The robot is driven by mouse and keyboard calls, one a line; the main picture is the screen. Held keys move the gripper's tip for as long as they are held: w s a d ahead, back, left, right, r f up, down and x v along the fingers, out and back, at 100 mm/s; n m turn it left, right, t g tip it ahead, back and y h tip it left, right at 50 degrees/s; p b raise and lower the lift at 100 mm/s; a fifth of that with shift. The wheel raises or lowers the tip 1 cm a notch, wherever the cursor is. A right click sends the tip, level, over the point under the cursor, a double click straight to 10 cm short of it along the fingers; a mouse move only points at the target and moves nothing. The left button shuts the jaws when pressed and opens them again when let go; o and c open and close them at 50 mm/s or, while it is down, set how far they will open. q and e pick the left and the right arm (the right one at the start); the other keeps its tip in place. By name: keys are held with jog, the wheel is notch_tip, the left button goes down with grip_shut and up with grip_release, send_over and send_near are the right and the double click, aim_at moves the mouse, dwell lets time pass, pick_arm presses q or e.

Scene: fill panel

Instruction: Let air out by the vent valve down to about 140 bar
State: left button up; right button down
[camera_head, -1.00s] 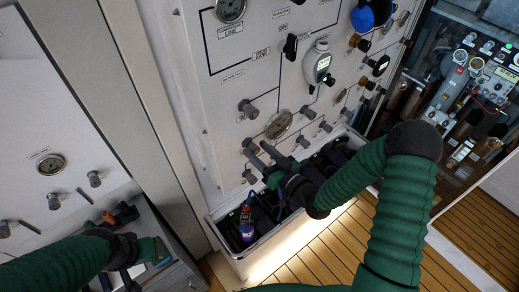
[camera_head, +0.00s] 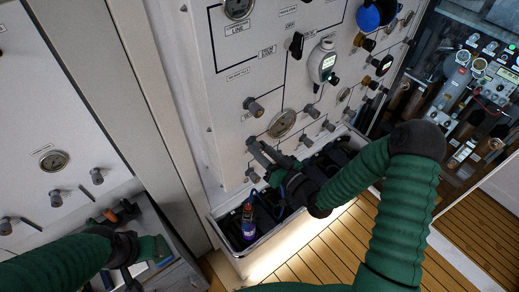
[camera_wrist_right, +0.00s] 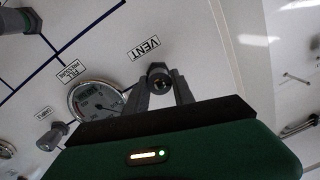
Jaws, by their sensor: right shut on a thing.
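The vent valve knob (camera_wrist_right: 158,76) is dark grey and sits under the VENT label (camera_wrist_right: 143,48) in the right wrist view. My right gripper (camera_wrist_right: 160,90) is shut on it, with one finger on each side. In the head view my right gripper (camera_head: 260,152) reaches the lower left part of the white panel (camera_head: 232,105). The round fill pressure gauge (camera_wrist_right: 97,97) is left of the knob, partly covered by my gripper; its reading is too small to tell. It also shows in the head view (camera_head: 282,123). My left gripper (camera_head: 134,262) is low at left, away from the vent valve.
Several other grey knobs (camera_head: 254,107) stick out of the panel. An open trough (camera_head: 245,262) with a small bottle (camera_head: 248,222) in it stands below. A second white panel with a gauge (camera_head: 54,160) is at left. Wooden floor (camera_head: 320,255) is clear at lower right.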

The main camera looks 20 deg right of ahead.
jog(key=m, duration=0.6)
jog(key=shift+d+f+b, duration=0.1)
jog(key=shift+d+b, duration=0.05)
jog(key=shift+b, duration=0.15)
jog(key=m, duration=0.4)
jog(key=shift+f+t, duration=0.1)
jog(key=shift+t, duration=0.2)
jog(key=shift+f+m, duration=0.1)
jog(key=shift+m, duration=0.8)
jog(key=shift+f, duration=0.1)
jog(key=c, duration=1.5)
grip_release()
jog(key=o, duration=0.4)
jog(key=shift+s+d, duration=0.1)
jog(key=shift+d, duration=0.15)
